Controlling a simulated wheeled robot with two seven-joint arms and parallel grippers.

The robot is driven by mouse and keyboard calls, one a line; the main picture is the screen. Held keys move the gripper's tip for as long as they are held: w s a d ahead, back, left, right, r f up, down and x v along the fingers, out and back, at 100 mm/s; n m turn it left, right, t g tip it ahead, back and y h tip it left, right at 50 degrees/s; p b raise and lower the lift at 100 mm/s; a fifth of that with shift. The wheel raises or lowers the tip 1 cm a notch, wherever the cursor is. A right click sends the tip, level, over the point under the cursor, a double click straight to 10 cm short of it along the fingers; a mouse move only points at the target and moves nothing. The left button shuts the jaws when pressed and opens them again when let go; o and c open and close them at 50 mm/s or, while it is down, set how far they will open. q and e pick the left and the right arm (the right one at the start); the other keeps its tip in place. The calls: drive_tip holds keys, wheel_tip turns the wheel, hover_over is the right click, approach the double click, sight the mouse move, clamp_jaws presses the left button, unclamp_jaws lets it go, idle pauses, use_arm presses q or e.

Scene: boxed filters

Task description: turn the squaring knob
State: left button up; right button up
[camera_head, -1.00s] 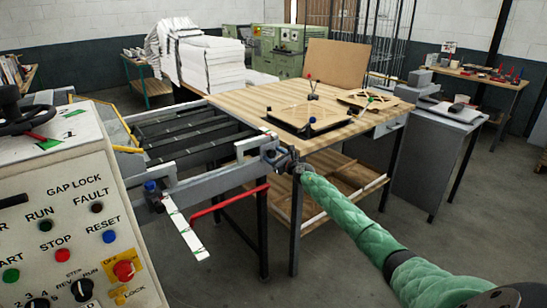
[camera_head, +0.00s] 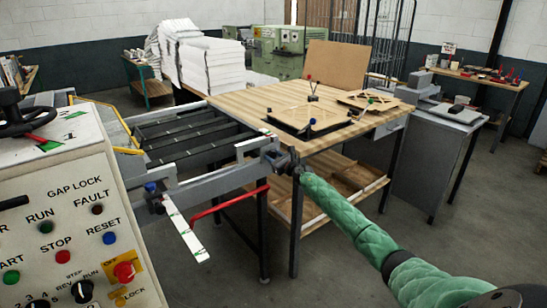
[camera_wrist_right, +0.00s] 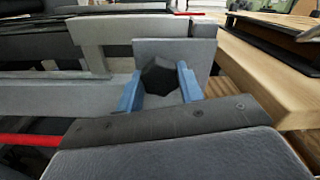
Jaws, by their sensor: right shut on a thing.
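The squaring knob (camera_wrist_right: 159,76) is a dark faceted knob at the end of the grey machine rail, seen in the right wrist view. My right gripper (camera_wrist_right: 160,92) has its two blue fingers on either side of the knob and is shut on it. In the head view my right gripper (camera_head: 283,160) is small at the rail's right end, beside the wooden table, and mostly hides the knob. My right arm in its green sleeve reaches in from the lower right. My left gripper is not in view.
A control panel (camera_head: 70,215) with buttons stands at the left. A red bar (camera_head: 225,204) and a white scale strip (camera_head: 184,225) lie near the rail. The wooden table (camera_head: 240,98) carries framed filters (camera_head: 310,117). Open floor lies at the front right.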

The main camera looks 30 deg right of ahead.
drive_tip(key=m+p, duration=0.1)
drive_tip(key=m, duration=0.2)
drive_tip(key=shift+r+m, duration=0.1)
drive_tip(key=shift+m, duration=0.2)
drive_tip(key=m+p, duration=0.1)
drive_tip(key=m, duration=0.2)
drive_tip(key=shift+m, duration=0.4)
drive_tip(key=shift+m+p, duration=0.45)
drive_tip(key=shift+m, duration=0.45)
drive_tip(key=m+p, duration=0.1)
drive_tip(key=m, duration=0.2)
drive_tip(key=shift+d+m, duration=0.1)
drive_tip(key=shift+m, duration=0.2)
drive_tip(key=m, duration=0.3)
drive_tip(key=shift+m+p, duration=0.3)
drive_tip(key=shift+p, duration=0.05)
drive_tip(key=shift+m, duration=1.1)
drive_tip(key=shift+m+p, duration=0.35)
drive_tip(key=shift+m, duration=0.55)
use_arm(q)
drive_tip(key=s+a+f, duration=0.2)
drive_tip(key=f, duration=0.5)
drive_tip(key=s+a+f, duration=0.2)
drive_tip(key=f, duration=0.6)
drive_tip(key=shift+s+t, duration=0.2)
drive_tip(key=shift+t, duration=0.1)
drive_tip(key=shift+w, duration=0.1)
